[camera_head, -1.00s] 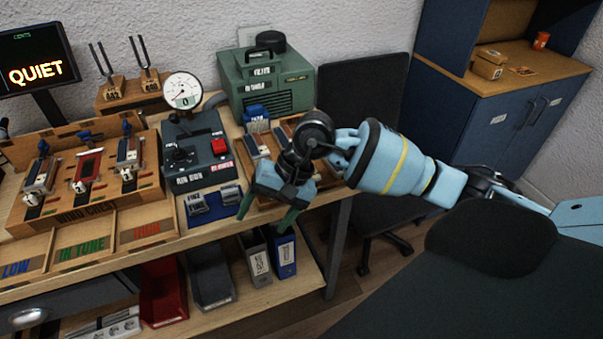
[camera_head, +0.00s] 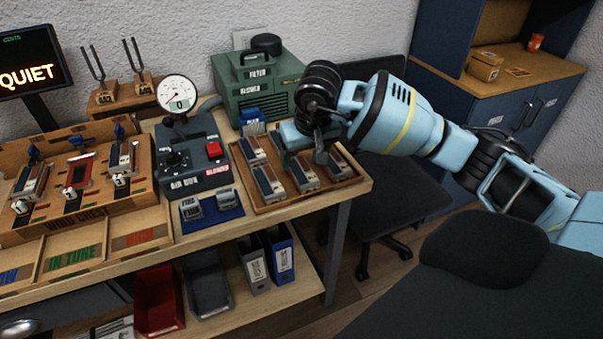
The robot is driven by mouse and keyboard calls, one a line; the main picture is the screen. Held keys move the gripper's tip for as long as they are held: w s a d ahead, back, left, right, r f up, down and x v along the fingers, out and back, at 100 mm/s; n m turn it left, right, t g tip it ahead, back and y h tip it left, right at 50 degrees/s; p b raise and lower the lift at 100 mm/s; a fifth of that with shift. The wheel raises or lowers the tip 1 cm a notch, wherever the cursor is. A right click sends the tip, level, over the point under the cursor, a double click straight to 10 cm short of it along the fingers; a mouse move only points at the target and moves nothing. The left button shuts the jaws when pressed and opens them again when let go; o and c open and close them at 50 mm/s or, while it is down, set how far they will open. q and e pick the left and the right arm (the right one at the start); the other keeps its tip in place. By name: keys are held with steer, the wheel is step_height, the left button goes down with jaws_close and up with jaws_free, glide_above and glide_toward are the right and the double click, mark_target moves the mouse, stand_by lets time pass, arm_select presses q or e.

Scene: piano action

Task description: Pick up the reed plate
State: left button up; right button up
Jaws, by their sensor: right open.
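Several reed plates lie in a wooden tray (camera_head: 362,180) at the right end of the bench. Each is a small block with dark and pale strips. One reed plate (camera_head: 268,185) is at the tray's front left, and another (camera_head: 303,176) is in the front middle. My right gripper (camera_head: 304,146) is open over the back of the tray. It hides part of the tray's back row. I cannot tell whether its fingers touch a plate. My left gripper is not in view.
The air box with its gauge (camera_head: 178,93) and red button (camera_head: 214,149) stands left of the tray. A green blower (camera_head: 258,82) stands behind. A blue mat (camera_head: 212,217) with two small metal parts lies in front. Wooden holders (camera_head: 70,180) fill the left.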

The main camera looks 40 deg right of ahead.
mark_target(302, 170)
steer(key=shift+x, duration=2.55)
steer(key=shift+w+d, duration=0.1)
steer(key=shift+w, duration=0.05)
steer(key=shift+r, duration=0.1)
steer(key=c, duration=1.1)
